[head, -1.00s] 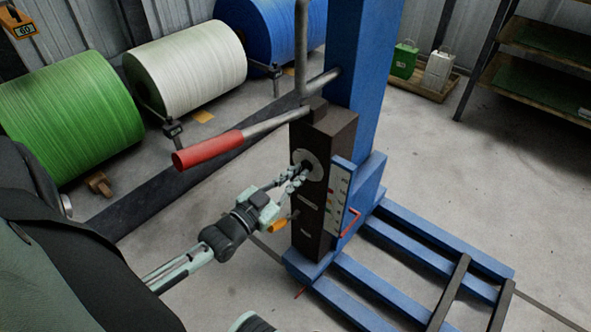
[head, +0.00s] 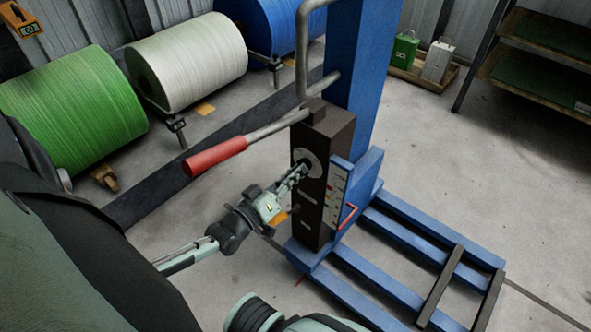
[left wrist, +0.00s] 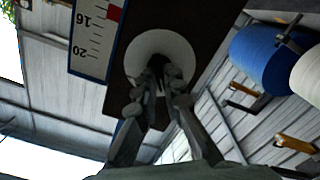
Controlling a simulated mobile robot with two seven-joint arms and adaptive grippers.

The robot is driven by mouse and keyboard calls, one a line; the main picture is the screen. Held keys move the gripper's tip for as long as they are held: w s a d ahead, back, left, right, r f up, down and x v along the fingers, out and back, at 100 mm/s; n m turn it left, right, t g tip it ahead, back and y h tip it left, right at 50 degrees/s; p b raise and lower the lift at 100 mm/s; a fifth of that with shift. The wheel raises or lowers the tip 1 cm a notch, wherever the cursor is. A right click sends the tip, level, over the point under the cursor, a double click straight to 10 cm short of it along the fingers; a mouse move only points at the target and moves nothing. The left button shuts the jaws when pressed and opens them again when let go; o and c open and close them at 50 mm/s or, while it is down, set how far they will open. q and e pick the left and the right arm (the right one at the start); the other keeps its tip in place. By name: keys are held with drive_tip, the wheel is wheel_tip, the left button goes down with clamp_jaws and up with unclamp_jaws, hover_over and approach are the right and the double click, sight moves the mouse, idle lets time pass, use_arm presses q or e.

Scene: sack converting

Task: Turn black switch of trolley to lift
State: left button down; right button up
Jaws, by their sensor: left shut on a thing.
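The blue trolley (head: 350,60) stands in the middle of the head view, with a dark control box (head: 315,222) on its front. A pale round dial plate (head: 312,157) sits on that box; it also shows in the left wrist view (left wrist: 178,43). The black switch (left wrist: 157,66) is at the centre of the dial, mostly hidden by my fingers. My left gripper (head: 303,172) is shut on the switch, its fingertips on either side of it in the left wrist view (left wrist: 159,90). My right gripper is not in view.
A red-handled lever (head: 215,157) juts left from the trolley above my left arm. Blue fork legs (head: 420,240) run along the floor to the right. Green (head: 72,105), white (head: 187,65) and blue (head: 268,35) rolls stand at the back left. Open floor lies right.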

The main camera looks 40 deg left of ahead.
use_arm(q)
drive_tip(key=shift+n, duration=0.9)
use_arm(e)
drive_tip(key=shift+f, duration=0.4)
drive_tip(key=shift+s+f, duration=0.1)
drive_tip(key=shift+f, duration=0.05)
use_arm(q)
drive_tip(key=c, duration=1.6)
unclamp_jaws()
drive_tip(key=shift+c, duration=0.2)
drive_tip(key=s, duration=1.2)
drive_tip(key=shift+a, duration=0.45)
